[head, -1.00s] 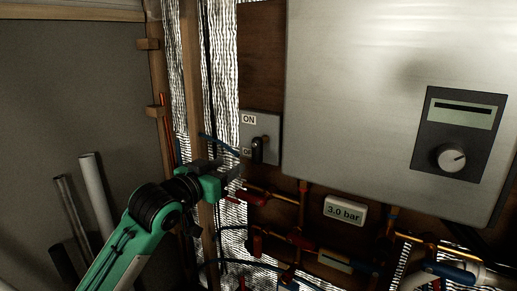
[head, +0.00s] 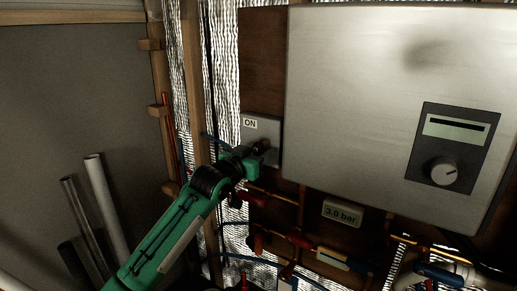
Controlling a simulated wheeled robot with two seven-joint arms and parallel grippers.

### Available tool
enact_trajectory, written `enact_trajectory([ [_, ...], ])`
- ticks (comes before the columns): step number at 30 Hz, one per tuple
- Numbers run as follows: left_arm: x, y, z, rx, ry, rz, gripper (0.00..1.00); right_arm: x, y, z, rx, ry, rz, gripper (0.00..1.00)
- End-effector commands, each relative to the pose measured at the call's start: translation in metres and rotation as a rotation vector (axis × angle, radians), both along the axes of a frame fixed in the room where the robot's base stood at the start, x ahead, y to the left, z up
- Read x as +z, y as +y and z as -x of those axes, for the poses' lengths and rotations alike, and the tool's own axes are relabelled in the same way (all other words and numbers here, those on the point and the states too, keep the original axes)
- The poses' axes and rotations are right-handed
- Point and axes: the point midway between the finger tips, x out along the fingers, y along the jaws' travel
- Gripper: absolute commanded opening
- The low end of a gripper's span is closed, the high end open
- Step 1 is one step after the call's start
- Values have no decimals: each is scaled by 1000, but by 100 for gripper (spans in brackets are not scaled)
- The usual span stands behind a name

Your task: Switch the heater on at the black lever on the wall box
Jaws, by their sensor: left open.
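The grey wall box (head: 264,127) with an "ON" label hangs on the wooden panel, left of the heater. Its black lever (head: 262,146) is mostly hidden behind my left gripper (head: 256,154), so I cannot tell its exact position now. My left gripper is open and lies at the lower part of the box, around or right beside the lever. I cannot tell whether it touches the lever. The heater (head: 350,90) is a large silver case with a dark control panel (head: 453,148). My right gripper is not in view.
Copper pipes and valves with red handles (head: 300,240) run below the heater. A wooden stud (head: 194,90) and foil insulation (head: 221,80) stand left of the box. Loose tubes (head: 105,205) lean at the left.

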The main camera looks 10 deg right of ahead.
Motion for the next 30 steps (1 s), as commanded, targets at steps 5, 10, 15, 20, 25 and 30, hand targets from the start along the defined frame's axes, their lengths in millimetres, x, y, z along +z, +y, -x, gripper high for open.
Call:
enact_trajectory([
  [5, -1, -3, -3, 1, 1, -1, 47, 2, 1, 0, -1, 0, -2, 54],
  [10, -1, -3, -3, 0, 1, -1, 47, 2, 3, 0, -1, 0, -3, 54],
  [15, -1, -3, -3, 0, 1, -1, 22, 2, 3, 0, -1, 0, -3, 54],
  [20, -1, -3, -3, 0, 1, -1, 3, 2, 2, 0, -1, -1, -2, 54],
  [25, -1, -3, -3, 0, -9, -11, 3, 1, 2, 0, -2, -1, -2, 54],
  [30, -1, -3, -4, 0, -49, -50, 3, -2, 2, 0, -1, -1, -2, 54],
])
